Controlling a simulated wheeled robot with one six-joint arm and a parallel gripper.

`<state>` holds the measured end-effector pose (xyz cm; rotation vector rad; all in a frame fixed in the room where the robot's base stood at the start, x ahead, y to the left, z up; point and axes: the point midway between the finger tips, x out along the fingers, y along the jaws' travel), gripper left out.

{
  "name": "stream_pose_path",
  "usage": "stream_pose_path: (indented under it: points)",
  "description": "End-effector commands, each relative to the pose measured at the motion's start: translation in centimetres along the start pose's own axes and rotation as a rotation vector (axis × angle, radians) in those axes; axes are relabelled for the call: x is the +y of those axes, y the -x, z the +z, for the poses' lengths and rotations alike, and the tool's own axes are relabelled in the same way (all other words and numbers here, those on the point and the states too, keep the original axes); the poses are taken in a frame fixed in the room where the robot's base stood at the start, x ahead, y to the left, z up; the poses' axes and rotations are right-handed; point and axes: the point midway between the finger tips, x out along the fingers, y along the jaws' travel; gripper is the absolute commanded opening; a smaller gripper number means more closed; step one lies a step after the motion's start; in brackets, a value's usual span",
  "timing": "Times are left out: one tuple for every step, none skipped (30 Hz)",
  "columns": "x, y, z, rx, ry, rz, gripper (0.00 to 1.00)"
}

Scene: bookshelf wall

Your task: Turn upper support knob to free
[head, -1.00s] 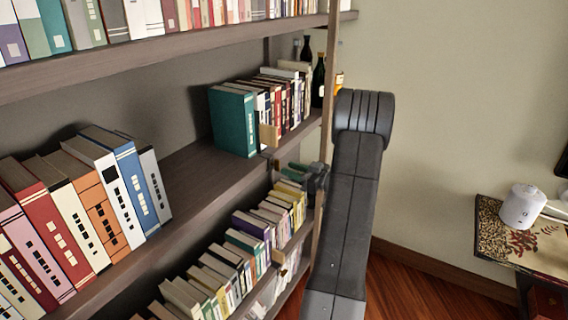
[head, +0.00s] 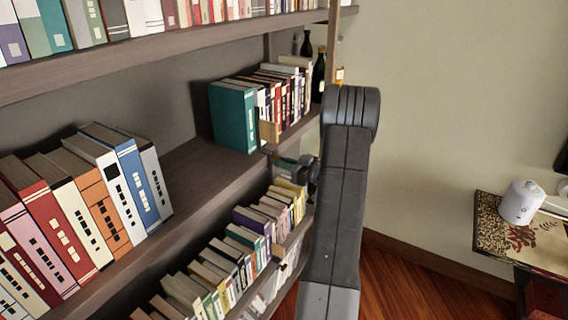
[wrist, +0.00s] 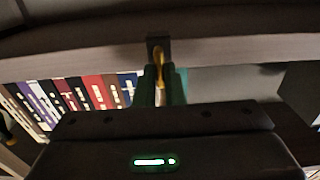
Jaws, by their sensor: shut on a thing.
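In the wrist view, a small brass-yellow knob (wrist: 159,62) sits below a dark square mount (wrist: 158,45) on the shelf's front edge. My gripper (wrist: 162,78) has its two green fingers on either side of the knob and is shut on it. The fingers hide the lower part of the knob. In the head view, my gripper (head: 282,160) reaches the front edge of the middle shelf from the right, just below the teal book. The knob itself is too small and covered to make out there.
The middle shelf (head: 190,180) holds a teal book (head: 233,117) and other books close above my gripper. The lower shelf's row of books (head: 245,235) is close beneath. A side table (head: 500,240) with a white device (head: 521,202) stands at the right, with open floor between.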

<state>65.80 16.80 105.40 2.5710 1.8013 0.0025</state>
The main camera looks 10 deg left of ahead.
Motion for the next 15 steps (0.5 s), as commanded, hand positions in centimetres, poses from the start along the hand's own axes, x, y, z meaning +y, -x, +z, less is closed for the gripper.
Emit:
stream_pose_path:
  points:
    - [0.0,0.01,0.09,0.0,0.006,0.0,0.0]
    - [-0.01,0.01,0.13,0.0,0.011,0.0,0.0]
    - [-0.01,0.01,0.17,0.0,0.019,0.0,0.0]
    - [-0.01,0.01,0.21,0.001,0.027,0.0,0.0]
    - [-0.02,0.01,0.26,0.001,0.036,0.0,0.0]
    - [-0.02,0.01,0.34,0.001,0.052,0.0,0.0]
    - [-0.03,0.01,0.41,0.001,0.066,0.0,0.0]
    - [-0.03,0.01,0.48,0.001,0.081,0.0,0.0]
    - [-0.04,0.01,0.53,0.001,0.104,0.0,0.0]
    - [-0.04,0.01,0.57,0.001,0.124,0.0,0.0]
    - [-0.05,0.01,0.65,0.001,0.143,0.0,0.0]
    - [-0.05,0.01,0.72,0.001,0.174,0.0,0.0]
    - [-0.06,0.01,0.74,0.001,0.198,0.001,0.0]
    - [-0.07,0.01,0.79,0.002,0.223,0.001,0.0]
    - [-0.08,0.02,0.84,0.002,0.257,0.001,0.0]
